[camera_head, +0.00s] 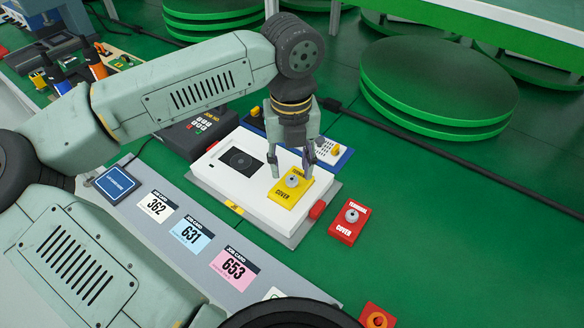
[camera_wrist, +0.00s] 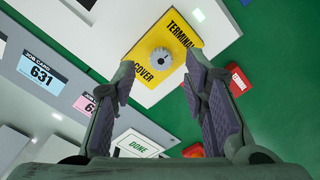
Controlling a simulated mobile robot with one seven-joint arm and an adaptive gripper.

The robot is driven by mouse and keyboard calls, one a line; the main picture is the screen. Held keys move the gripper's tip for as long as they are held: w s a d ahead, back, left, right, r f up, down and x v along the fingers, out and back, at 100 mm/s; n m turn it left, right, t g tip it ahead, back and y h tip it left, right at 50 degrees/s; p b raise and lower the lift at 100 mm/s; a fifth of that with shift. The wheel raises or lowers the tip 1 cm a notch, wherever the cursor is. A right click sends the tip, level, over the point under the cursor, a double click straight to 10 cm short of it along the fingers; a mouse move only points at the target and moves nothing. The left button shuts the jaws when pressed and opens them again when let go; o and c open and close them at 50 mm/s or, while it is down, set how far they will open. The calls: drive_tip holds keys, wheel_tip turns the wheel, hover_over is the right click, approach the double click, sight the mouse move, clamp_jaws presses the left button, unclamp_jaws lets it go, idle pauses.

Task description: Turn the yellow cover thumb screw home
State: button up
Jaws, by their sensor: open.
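The yellow terminal cover (camera_head: 287,196) sits on the near right corner of a white box (camera_head: 258,206). Its grey thumb screw (camera_head: 292,181) stands in the middle of the cover. In the wrist view the screw (camera_wrist: 161,57) is a round knurled knob with a pointer mark, on the yellow cover (camera_wrist: 185,33). My gripper (camera_head: 292,175) is open above the cover, with a finger on each side of the screw. In the wrist view my gripper (camera_wrist: 163,72) shows both fingertips apart, with nothing between the pads. I cannot tell how high the tips are over the cover.
A red terminal cover (camera_head: 346,229) with its own screw lies on the green surface to the right. A red button (camera_head: 317,210) is on the box's side. Job cards (camera_head: 191,235) lie along the grey strip in front. A keypad unit (camera_head: 198,131) and a blue-edged tray (camera_head: 345,159) stand behind.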

sight(292, 181)
drive_tip(key=shift+f, duration=1.45)
drive_tip(key=shift+c, duration=0.3)
clamp_jaws()
